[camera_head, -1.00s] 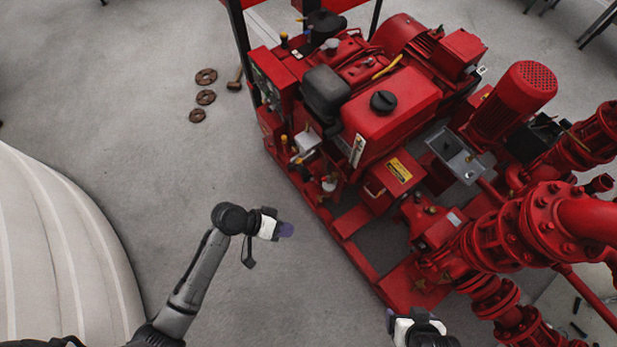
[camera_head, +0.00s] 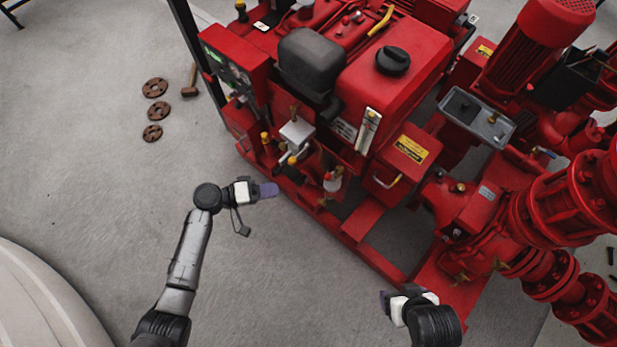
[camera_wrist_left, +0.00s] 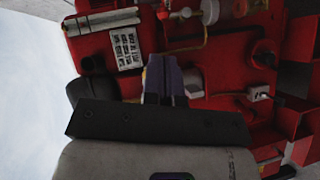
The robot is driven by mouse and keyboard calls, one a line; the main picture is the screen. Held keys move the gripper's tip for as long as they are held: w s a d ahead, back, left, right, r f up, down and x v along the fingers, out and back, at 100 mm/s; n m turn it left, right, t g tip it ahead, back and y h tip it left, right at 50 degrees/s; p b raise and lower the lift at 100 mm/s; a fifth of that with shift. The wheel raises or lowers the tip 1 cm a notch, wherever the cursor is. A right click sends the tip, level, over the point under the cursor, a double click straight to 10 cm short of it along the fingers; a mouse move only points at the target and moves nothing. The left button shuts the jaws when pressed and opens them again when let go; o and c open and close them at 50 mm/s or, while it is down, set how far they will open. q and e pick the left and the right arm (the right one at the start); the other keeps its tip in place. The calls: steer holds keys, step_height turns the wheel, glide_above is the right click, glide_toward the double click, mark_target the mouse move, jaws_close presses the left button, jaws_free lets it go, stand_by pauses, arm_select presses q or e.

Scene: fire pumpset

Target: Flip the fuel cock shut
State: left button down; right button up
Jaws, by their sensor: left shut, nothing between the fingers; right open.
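My left gripper (camera_head: 268,190) is shut and empty, in the air over the floor just left of the red skid's front edge. In the left wrist view its purple fingers (camera_wrist_left: 163,78) point at the engine's red side. A small fitting with a pale bowl (camera_head: 333,181) sits low on the engine's near side, to the right of the left gripper and apart from it. It may be the fuel cock, but I cannot make out a lever for certain. The red fuel tank (camera_head: 398,75) with a black cap is above it. My right gripper (camera_head: 386,300) is open and empty near the skid's front.
The red pumpset fills the right side, with a control panel (camera_head: 228,65), a black air filter housing (camera_head: 310,62), a yellow-labelled box (camera_head: 402,160) and large pipe flanges (camera_head: 565,205). The floor at left is clear.

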arm_select(q)
steer(key=shift+w+a+f+b, duration=0.4)
steer(key=shift+w+f, duration=0.1)
steer(key=shift+w, duration=0.15)
steer(key=shift+s+d, duration=0.1)
steer(key=b, duration=0.5)
glide_toward(329, 178)
steer(key=w+d+f, duration=0.2)
steer(key=d, duration=0.2)
steer(key=shift+x, duration=0.95)
steer(key=shift+a, duration=0.1)
